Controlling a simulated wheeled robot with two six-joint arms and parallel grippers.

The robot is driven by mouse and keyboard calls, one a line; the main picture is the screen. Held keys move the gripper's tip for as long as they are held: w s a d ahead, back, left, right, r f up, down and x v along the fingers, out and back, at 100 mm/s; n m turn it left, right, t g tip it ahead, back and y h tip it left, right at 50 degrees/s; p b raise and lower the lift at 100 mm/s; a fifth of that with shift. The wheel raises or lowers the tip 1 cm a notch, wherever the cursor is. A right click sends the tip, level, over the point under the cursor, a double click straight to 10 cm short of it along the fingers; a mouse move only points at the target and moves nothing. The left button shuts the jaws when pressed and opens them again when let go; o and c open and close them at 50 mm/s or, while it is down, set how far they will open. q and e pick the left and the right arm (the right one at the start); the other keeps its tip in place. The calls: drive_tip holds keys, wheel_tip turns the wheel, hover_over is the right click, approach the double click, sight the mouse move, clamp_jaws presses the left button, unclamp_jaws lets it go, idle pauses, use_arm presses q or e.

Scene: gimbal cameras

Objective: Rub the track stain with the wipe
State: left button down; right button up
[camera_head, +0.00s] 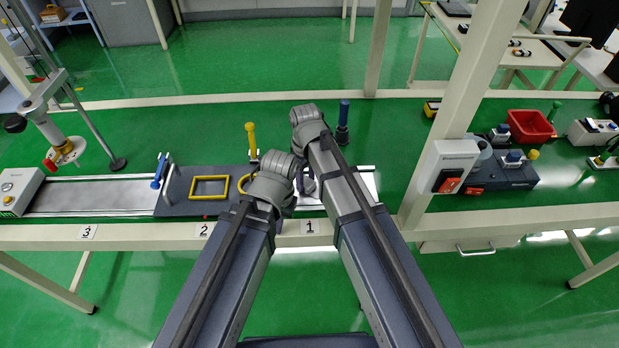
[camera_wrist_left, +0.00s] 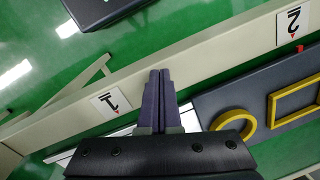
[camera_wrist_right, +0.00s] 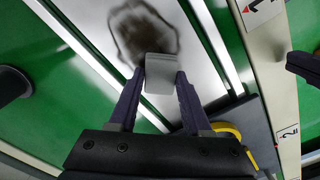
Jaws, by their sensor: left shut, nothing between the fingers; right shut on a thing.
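The wipe (camera_wrist_right: 160,75) is a small pale grey block. My right gripper (camera_wrist_right: 162,88) is shut on it, one finger on each side. The track stain (camera_wrist_right: 143,32) is a dark smoky patch on the bright metal track (camera_wrist_right: 95,12). In the right wrist view the wipe overlaps the stain's near edge; I cannot tell if it touches the track. My left gripper (camera_wrist_left: 158,82) is shut and empty beside the pale bench beam, near label 1.
A dark plate with a yellow square frame (camera_head: 209,188) lies on the track's left. A yellow-topped post (camera_head: 251,138) and a blue-topped post (camera_head: 343,122) stand behind. A slanted frame post carries a switch box (camera_head: 447,180) at right.

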drive_tip(key=shift+a+r, duration=0.1)
drive_tip(key=shift+a, duration=1.75)
drive_tip(key=shift+f, duration=0.25)
drive_tip(key=shift+r, duration=0.1)
clamp_jaws()
drive_tip(key=shift+d, duration=2.1)
drive_tip(key=shift+d, duration=0.15)
drive_tip(key=shift+d, duration=1.85)
drive_tip(key=shift+d, duration=0.15)
drive_tip(key=shift+d, duration=1.95)
